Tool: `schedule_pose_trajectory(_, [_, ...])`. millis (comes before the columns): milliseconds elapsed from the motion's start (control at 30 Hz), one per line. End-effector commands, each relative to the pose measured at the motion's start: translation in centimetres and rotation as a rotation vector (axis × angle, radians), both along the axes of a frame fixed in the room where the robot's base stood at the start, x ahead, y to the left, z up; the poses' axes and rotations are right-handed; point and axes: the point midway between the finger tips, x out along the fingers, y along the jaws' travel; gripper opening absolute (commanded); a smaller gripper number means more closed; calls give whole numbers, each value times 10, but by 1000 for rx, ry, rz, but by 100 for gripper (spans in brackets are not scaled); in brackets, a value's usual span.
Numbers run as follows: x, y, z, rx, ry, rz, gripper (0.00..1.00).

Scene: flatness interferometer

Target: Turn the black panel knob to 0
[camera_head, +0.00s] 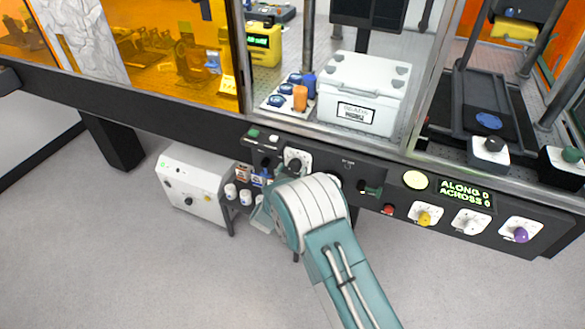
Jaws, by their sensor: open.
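A black knob (295,164) sits on a white dial plate on the dark front panel (395,180), left of the panel's middle. My teal and white arm reaches up from the bottom of the picture to this part of the panel. My gripper (281,173) is at the panel just below and left of the black knob, mostly hidden behind my own wrist. It is open. I cannot tell whether its fingers touch the knob or stand around it. The knob's pointer and scale are too small to read.
Right along the panel are a green switch (371,190), a red button (388,209), a yellow knob (424,218), a white knob (471,226), a purple knob (520,235) and a lit display (465,193). A white cabinet (190,187) and small shelf jars (231,191) stand below left. The floor is clear.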

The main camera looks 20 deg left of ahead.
Motion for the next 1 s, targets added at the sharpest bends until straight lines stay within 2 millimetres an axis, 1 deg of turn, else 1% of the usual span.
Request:
schedule_pose_trajectory(300, [-64,6,-1,-3,1,5,94])
schedule_pose_trajectory(400, [-83,7,-1,-2,1,4,94])
schedule_pose_trajectory(500, [-98,8,-1,-3,1,4,94])
schedule_pose_trajectory(600, [-107,8,-1,-2,1,2,94])
schedule_pose_trajectory(700, [-111,8,-2,-2,1,2,94])
schedule_pose_trajectory(1000, [-112,8,-1,-2,1,1,94])
